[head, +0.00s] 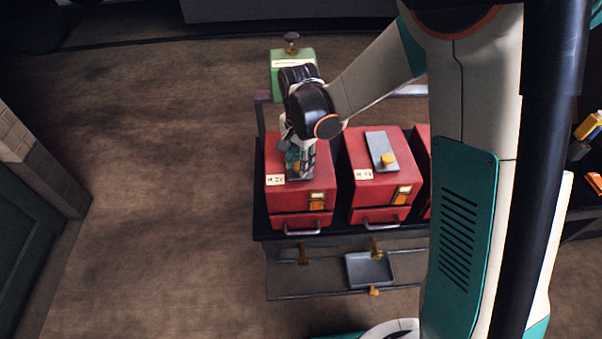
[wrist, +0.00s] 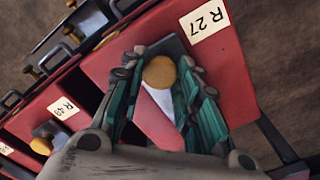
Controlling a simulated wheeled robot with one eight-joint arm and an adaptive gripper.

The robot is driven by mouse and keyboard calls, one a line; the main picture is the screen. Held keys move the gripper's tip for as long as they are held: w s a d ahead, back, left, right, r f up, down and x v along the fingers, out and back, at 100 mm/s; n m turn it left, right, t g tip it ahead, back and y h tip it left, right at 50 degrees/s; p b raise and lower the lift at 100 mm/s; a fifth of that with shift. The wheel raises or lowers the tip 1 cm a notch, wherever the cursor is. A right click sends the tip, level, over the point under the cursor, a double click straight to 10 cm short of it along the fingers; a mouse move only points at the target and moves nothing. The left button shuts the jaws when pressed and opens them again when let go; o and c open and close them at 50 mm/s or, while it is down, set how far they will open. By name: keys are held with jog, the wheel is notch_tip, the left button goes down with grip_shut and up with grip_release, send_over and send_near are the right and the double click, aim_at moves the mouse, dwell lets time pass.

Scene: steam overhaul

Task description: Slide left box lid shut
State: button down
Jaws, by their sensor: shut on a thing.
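The left red box (head: 318,190) stands at the left end of the dark bench; its label reads R 27 in the wrist view (wrist: 203,20). Its lid is a grey plate, partly hidden under my fingers in the head view (head: 300,177); it also shows in the wrist view (wrist: 170,46). A round brass knob (wrist: 160,72) on the lid sits between my fingertips. My gripper (head: 299,165) reaches down from above and is shut on this knob.
A second red box (head: 360,150) with a grey lid and brass knob stands close on the right, a third partly behind my arm. A green box (head: 280,80) stands behind. A small grey tray (head: 370,270) lies below in front. Open floor is at left.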

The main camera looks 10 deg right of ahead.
jog(key=shift+w, duration=0.7)
jog(key=c, duration=1.2)
grip_release()
jog(key=shift+w, duration=0.15)
jog(key=shift+r, duration=0.1)
notch_tip(320, 180, up, 12)
jog(key=shift+f, duration=0.1)
jog(key=s+d+r+n+t, duration=0.2)
jog(key=s+d+n, duration=0.1)
jog(key=s, duration=0.4)
jog(key=s+d+r+n+t, duration=0.2)
jog(key=s+d+n, duration=0.1)
jog(key=s+d, duration=0.3)
jog(key=s+d+r+n+t, duration=0.3)
jog(key=s+d, duration=0.2)
jog(key=s, duration=0.2)
jog(key=shift+s, duration=0.4)
